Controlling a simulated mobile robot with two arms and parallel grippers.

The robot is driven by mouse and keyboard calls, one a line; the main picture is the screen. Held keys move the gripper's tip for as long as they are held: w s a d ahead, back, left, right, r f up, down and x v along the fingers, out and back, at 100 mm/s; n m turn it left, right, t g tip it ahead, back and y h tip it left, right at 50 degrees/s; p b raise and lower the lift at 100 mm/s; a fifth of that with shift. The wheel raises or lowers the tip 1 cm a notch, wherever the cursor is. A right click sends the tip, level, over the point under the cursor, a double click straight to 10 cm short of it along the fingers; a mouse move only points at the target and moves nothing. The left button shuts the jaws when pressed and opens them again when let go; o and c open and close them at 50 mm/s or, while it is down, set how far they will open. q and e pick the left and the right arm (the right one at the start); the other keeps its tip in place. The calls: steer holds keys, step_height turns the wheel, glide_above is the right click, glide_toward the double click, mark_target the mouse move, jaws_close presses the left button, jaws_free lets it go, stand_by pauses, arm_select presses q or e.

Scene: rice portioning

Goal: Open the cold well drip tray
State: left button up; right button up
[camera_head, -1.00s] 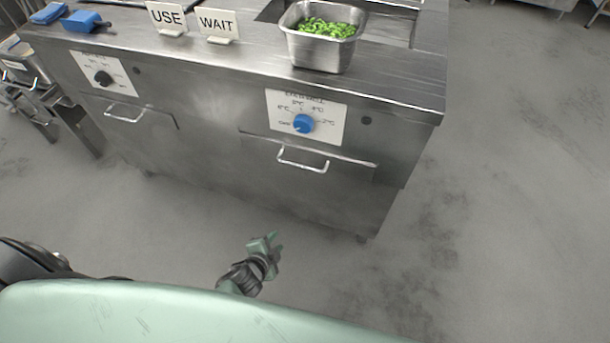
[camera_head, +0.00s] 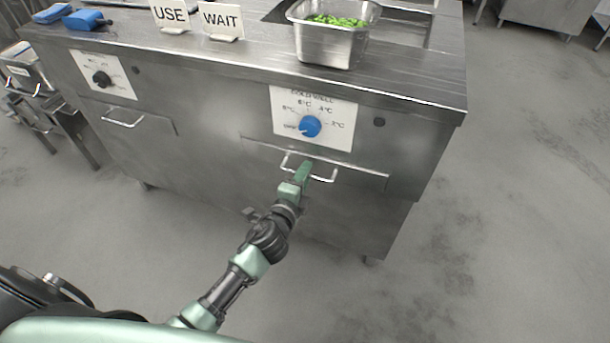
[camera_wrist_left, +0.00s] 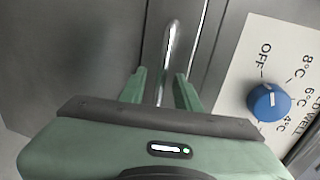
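The cold well drip tray front (camera_head: 358,188) is a steel panel below the cold well dial and sits flush with the counter, closed. Its bar handle (camera_head: 327,179) is a thin silver loop. My left gripper (camera_head: 304,168) is at the middle of this handle. In the left wrist view the two green fingers (camera_wrist_left: 161,75) stand on either side of the handle bar (camera_wrist_left: 171,45), with a visible gap to each finger. The gripper is open and holds nothing. My right gripper is in neither view.
The cold well dial has a blue knob (camera_head: 310,126) just above the tray. A second drawer handle (camera_head: 123,122) is at the left. A steel pan (camera_head: 330,45) of green food and USE and WAIT signs (camera_head: 221,20) stand on top. The floor in front is clear.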

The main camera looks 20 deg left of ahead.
arm_select(q)
steer(key=shift+w+f, duration=0.1)
steer(key=shift+w, duration=0.2)
jaws_close()
stand_by(1.3)
